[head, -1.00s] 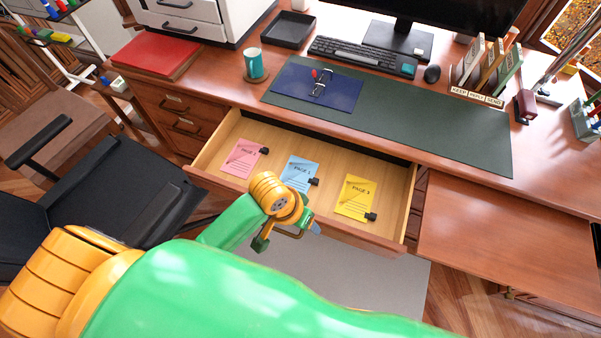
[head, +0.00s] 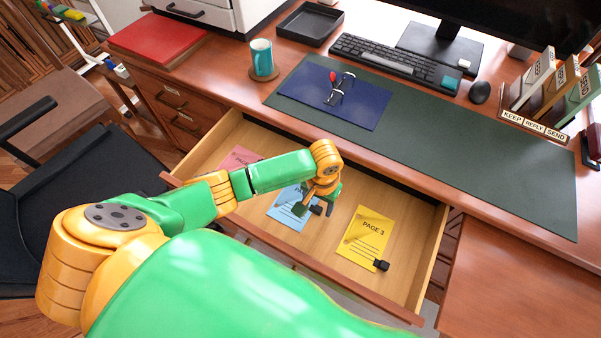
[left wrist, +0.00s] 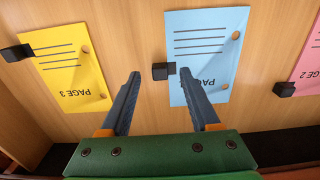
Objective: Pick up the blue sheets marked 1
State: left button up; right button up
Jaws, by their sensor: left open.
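The blue sheets (head: 284,214) lie in the open drawer, between the pink and yellow sheets. In the head view my left arm covers part of them. In the left wrist view the blue sheets (left wrist: 203,40) appear upside down, the page number partly hidden behind a finger. A black clip (left wrist: 160,71) sits on their edge. My left gripper (head: 313,209) is open above the drawer at that edge. In the left wrist view the clip appears between the fingertips of the left gripper (left wrist: 159,75); whether they touch it I cannot tell. My right gripper is not in view.
Yellow sheets marked PAGE 3 (head: 366,238) and pink sheets (head: 240,158) lie on either side, each with a black clip. The drawer front (head: 370,302) and side walls rise around them. The desk above holds a blue folder (head: 350,105) and a mug (head: 261,57).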

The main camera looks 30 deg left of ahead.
pick_arm(q)
jog(key=shift+w+f, duration=0.25)
jog(key=shift+f, duration=0.85)
jog(key=shift+s+r, duration=0.1)
jog(key=shift+r, duration=0.05)
grip_shut()
jog(key=shift+r, duration=0.1)
